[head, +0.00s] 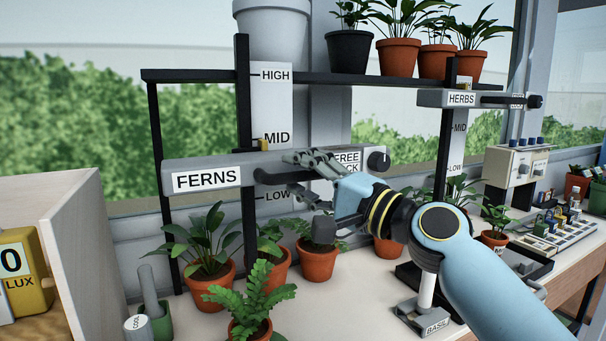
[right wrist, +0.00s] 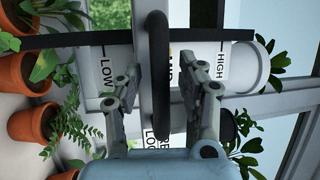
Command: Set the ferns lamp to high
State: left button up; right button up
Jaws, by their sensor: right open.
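The ferns lamp (head: 207,179) is a long grey bar labelled FERNS on a black post. A brass pointer (head: 263,145) on it sits just below the MID mark of the white HIGH-MID-LOW scale (head: 271,100). At its right end are a FREE/LOCK plate (head: 347,158) and a dark knob (head: 378,161); the knob's setting is hard to read. My right gripper (head: 285,174) is at the lamp's front, partly covering the plate. In the right wrist view its open fingers (right wrist: 160,80) stand either side of a dark handle (right wrist: 158,50), with gaps. My left gripper is out of view.
Potted plants stand below the lamp, including a fern (head: 254,297). A shelf (head: 350,78) with more pots is above. The HERBS lamp (head: 461,99) is at right. A yellow lux meter (head: 22,270) stands at left, and a BASIL-labelled stand (head: 424,317) in front.

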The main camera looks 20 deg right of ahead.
grip_shut()
dwell(0.3)
notch_tip(320, 180, up, 13)
jog(key=p, duration=1)
jog(key=shift+f+p, duration=0.15)
jog(key=shift+p, duration=0.25)
grip_release()
jog(key=shift+d+f, duration=0.1)
